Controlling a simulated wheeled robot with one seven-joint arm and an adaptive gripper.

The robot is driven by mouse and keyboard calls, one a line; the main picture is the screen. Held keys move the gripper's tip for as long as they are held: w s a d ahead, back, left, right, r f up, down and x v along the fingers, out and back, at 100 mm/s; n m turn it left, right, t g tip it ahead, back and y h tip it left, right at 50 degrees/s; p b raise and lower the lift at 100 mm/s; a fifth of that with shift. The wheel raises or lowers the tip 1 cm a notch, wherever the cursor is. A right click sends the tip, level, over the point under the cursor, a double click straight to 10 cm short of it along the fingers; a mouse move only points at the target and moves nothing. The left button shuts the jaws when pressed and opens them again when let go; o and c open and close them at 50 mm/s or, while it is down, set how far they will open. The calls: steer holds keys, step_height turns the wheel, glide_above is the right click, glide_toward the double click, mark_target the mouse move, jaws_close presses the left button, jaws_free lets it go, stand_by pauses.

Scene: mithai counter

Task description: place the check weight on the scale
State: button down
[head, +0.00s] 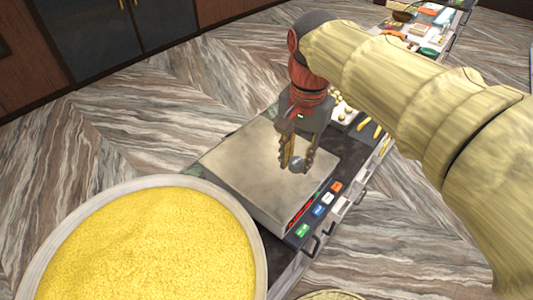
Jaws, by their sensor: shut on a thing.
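The scale (240,175) has a flat, pale square plate and a front panel with a red display and coloured buttons. It sits on a dark counter. My gripper (297,160) points down over the right part of the plate. It is shut on a small grey check weight (297,165), which shows between the fingertips. I cannot tell from this one view whether the weight touches the plate or hangs just above it. The left and middle of the plate are bare.
A large round pan of yellow granules (150,245) stands at the lower left, close to the scale. Small trays with sweets (343,112) lie behind my gripper. More items (415,30) crowd the counter's far end. My arm spans the right side.

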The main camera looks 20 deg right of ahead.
steer(key=w+f+p, duration=0.2)
steer(key=w+f, duration=0.1)
steer(key=w, duration=0.5)
glide_above(277, 164)
steer(key=f, duration=0.5)
steer(key=shift+s+f+p, duration=0.2)
steer(key=shift+s+p, duration=0.15)
steer(key=shift+s, duration=0.05)
steer(key=shift+w+f, duration=0.25)
steer(key=shift+f, duration=0.15)
steer(key=shift+w+f, duration=0.1)
steer(key=shift+f, duration=1.55)
steer(key=shift+f, duration=0.15)
steer(key=c, duration=1.5)
jaws_free()
